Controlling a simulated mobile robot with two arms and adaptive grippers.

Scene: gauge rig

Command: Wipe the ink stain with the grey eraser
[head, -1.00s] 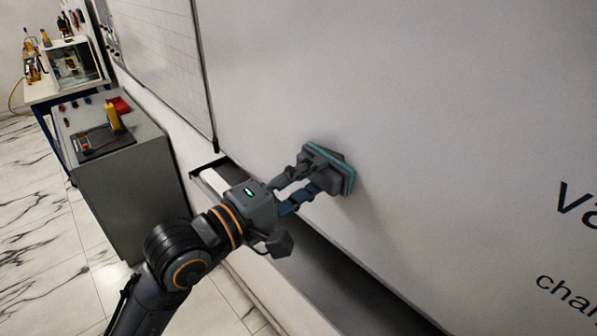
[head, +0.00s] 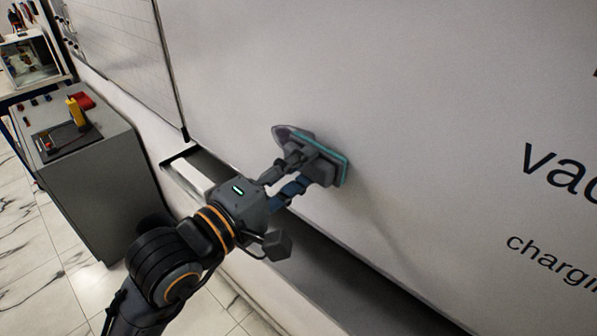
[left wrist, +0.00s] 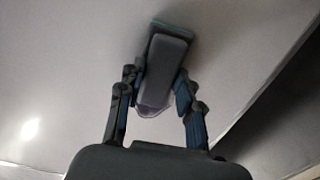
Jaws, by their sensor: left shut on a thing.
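The grey eraser (head: 323,165), with a teal pad edge, is held against the white wall board (head: 420,110). My left gripper (head: 303,172) is shut on it, one finger on each side. The ink stain (head: 284,132) shows as a dark grey patch just past the eraser's upper left end; the rest of it is hidden behind the eraser. In the left wrist view, the eraser (left wrist: 165,65) sits between the fingers, and a pale purple-grey part of the stain (left wrist: 150,110) shows at its lower end. My right gripper is not in view.
A dark ledge or recess (head: 340,270) runs along the wall below the eraser. A grey cabinet (head: 95,185) with tools on top stands at the left. Black lettering (head: 560,175) is on the board at the right. The board around the eraser is clear.

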